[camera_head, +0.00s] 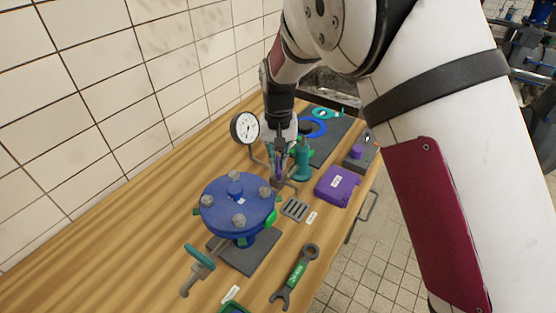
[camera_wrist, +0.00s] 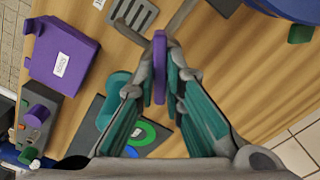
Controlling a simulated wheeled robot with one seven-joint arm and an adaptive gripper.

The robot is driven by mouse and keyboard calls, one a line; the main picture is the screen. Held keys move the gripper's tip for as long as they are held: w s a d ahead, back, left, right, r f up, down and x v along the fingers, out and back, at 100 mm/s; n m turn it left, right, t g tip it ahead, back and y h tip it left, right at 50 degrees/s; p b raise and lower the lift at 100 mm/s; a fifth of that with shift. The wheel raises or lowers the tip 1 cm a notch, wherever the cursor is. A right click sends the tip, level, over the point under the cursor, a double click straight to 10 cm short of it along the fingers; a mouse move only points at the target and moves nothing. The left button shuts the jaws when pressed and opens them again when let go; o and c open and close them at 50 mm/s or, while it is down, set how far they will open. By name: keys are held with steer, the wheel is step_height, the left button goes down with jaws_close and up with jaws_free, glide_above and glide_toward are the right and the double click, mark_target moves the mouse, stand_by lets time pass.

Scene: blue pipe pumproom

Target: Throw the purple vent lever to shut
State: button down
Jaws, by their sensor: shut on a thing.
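The purple vent lever (camera_wrist: 160,66) stands between my fingertips in the wrist view, as a narrow upright bar seen nearly edge-on. My gripper (camera_wrist: 163,78) is shut on it, with a finger on each side. In the head view my gripper (camera_head: 279,178) points down just behind and to the right of the blue flanged vessel (camera_head: 228,190), over grey pipework (camera_head: 289,188). The fingers largely hide the lever there, so I cannot tell its exact angle.
A white-faced gauge (camera_head: 245,128) stands left of my gripper. A teal bottle-like object (camera_head: 302,160) stands close on its right, with a purple box (camera_head: 338,186) farther right. A slotted grey plate (camera_head: 295,209) and a wrench (camera_head: 294,278) lie nearer. A tiled wall bounds the left.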

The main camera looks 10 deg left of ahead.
mark_target(278, 164)
steer(key=m, duration=0.3)
steer(key=shift+r+m+p, duration=0.1)
steer(key=shift+m+p, duration=0.2)
steer(key=shift+m, duration=1.8)
steer(key=shift+w+p, duration=0.1)
steer(key=shift+p, duration=0.2)
steer(key=c, duration=1.7)
jaws_free()
steer(key=shift+r, duration=5.95)
